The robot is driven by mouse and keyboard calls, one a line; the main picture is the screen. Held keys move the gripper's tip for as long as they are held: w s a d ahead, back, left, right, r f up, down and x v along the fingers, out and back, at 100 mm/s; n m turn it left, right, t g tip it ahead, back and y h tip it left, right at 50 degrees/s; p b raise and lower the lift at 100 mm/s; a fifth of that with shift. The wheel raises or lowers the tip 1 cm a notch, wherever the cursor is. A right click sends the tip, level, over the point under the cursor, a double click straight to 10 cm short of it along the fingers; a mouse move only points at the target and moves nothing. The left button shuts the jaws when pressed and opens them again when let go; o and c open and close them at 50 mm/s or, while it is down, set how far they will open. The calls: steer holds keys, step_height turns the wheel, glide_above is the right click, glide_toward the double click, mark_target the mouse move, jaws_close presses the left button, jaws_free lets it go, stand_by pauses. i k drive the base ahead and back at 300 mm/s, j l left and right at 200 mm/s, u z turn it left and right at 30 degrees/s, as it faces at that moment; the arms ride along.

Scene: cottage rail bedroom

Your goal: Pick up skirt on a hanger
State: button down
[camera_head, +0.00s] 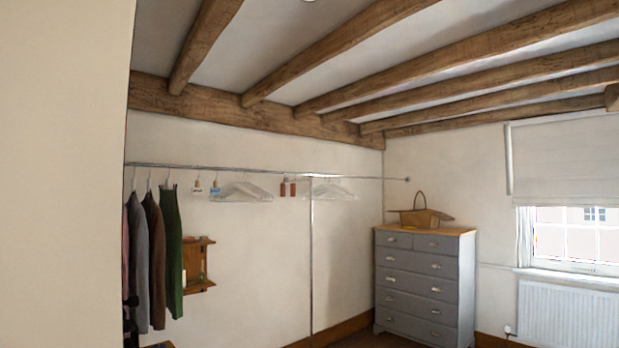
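Several garments hang on hangers at the left end of a long metal rail (235,168). The rightmost is a long, narrow dark green garment (172,255), which may be the skirt; I see it mostly edge-on. Left of it hang a brown garment (154,262) and a grey one (140,260). A pinkish one is partly hidden at the far left by the near wall. I cannot tell for sure which is the skirt. My gripper is not in view.
A cream wall (62,180) stands close on the left. Empty white hangers (242,192) hang further along the rail, by a thin upright pole (311,260). A small wooden shelf (196,265) is behind the green garment. A grey chest of drawers (418,290) bears a basket (420,217).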

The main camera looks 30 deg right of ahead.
mark_target(168, 204)
steer(key=i+l, duration=0.95)
steer(key=l+z, duration=0.05)
steer(key=l, duration=0.05)
